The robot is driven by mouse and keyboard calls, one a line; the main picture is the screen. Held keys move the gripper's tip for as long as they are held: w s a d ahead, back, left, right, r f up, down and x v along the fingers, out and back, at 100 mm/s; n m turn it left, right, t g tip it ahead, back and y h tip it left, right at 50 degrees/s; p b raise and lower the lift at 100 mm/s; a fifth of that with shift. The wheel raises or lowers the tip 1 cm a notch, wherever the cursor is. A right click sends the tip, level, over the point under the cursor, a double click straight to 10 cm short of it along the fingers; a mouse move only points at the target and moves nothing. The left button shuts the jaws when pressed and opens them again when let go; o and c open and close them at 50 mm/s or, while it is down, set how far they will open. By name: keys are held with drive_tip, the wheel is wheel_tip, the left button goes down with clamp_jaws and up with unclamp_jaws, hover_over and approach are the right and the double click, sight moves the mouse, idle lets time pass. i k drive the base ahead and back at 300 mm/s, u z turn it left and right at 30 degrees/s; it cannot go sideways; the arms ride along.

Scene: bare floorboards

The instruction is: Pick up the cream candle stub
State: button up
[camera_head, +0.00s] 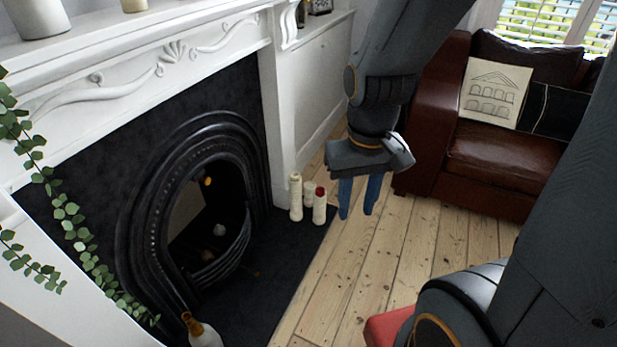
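Three cream candles stand close together on the dark hearth at the right side of the fireplace. The shorter one looks most like a stub, but I cannot be sure. My gripper (356,214) points down above the floorboards, to the right of the candles and apart from them. Its two blue fingers are spread with nothing visible between them.
The black fireplace (165,215) and white mantel (150,65) fill the left. A brown leather sofa (500,165) is at the right. The floorboards (355,270) between are clear.

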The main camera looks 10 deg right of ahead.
sight(294, 175)
drive_tip(key=z, duration=1.45)
drive_tip(key=i, duration=2.05)
drive_tip(key=u, duration=2.5)
drive_tip(key=i, duration=0.5)
drive_tip(key=u, duration=0.1)
